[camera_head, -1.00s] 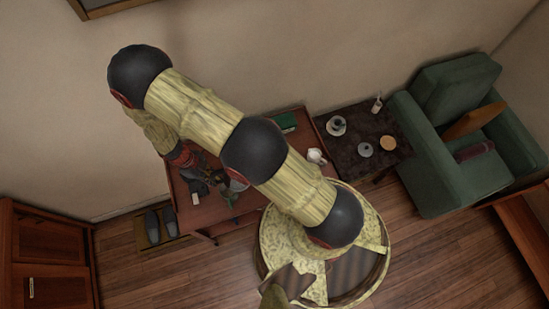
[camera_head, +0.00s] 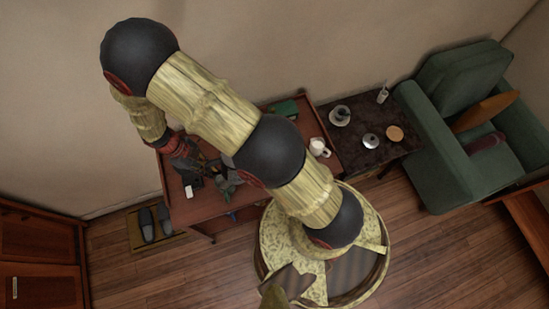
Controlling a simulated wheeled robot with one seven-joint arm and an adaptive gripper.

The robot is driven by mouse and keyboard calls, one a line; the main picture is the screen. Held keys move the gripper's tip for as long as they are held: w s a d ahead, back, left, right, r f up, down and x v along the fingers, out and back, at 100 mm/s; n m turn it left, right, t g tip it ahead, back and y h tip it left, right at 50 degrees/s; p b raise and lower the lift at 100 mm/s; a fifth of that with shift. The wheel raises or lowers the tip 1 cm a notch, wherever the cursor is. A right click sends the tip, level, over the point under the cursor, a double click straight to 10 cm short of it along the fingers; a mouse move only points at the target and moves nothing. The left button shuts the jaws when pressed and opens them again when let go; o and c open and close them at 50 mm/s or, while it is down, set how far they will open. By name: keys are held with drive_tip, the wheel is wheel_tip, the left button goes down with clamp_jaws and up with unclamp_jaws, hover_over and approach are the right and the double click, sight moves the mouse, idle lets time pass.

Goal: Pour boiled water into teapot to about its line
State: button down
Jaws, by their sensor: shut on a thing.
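My gripper (camera_head: 208,174) is over the left part of the reddish-brown desk (camera_head: 205,210), small and dark in the view. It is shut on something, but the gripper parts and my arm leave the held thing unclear. A small white pot or jug (camera_head: 319,147) stands on the desk's right end, to the right of my arm; I cannot tell whether it is the teapot. A pale cup-like vessel on a saucer (camera_head: 340,116) stands on the dark side table. No kettle, water or fill line can be made out.
The dark side table (camera_head: 365,160) also holds a round silvery item (camera_head: 371,141), a tan disc (camera_head: 395,133) and a white container (camera_head: 383,95). A green armchair (camera_head: 470,130) stands right of it. A green book (camera_head: 286,109) lies at the desk's back. Slippers (camera_head: 155,223) lie on the floor.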

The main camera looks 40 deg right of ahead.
sight(205, 166)
drive_tip(key=shift+s+b, duration=0.1)
drive_tip(key=shift+b, duration=0.7)
drive_tip(key=shift+r+p, duration=1.1)
drive_tip(key=shift+r, duration=1.4)
